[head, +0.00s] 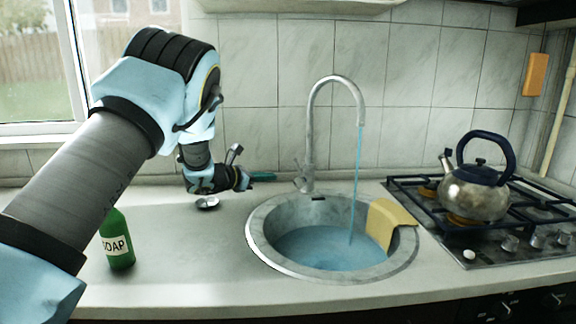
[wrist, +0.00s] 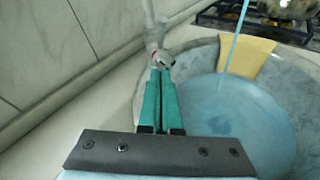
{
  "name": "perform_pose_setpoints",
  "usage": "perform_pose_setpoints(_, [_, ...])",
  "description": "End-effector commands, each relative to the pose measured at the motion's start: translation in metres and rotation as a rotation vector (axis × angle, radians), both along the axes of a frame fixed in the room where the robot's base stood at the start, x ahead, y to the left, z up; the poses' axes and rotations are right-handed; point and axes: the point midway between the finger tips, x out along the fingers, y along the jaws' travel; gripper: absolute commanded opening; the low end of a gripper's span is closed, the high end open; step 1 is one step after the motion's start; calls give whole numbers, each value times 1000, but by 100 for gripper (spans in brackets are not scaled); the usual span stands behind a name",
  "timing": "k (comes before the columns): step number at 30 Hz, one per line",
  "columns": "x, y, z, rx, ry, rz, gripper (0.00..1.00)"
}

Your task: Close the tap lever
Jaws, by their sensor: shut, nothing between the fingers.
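The tap (head: 312,130) rises behind the sink, and blue water (head: 358,175) runs from its spout into the basin. The tap lever (head: 300,178) is a small piece low on the left of the tap's base. It also shows in the wrist view (wrist: 164,58), just beyond my fingertips. My gripper (head: 272,176) is shut and empty, its green fingers together, pointing right at the lever from its left. In the wrist view my gripper (wrist: 160,76) has its tips close to the lever; I cannot tell whether they touch it.
The round sink (head: 262,250) holds water, with a yellow cloth (head: 385,220) over its right rim. A green soap bottle (head: 117,240) stands at left. A kettle (head: 475,192) sits on the hob at right. The front counter is clear.

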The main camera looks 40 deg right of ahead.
Motion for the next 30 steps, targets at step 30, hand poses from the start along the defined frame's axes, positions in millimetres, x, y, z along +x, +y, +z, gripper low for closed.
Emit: perform_pose_setpoints(30, [-5, -81, 8, 3, 2, 1, 0])
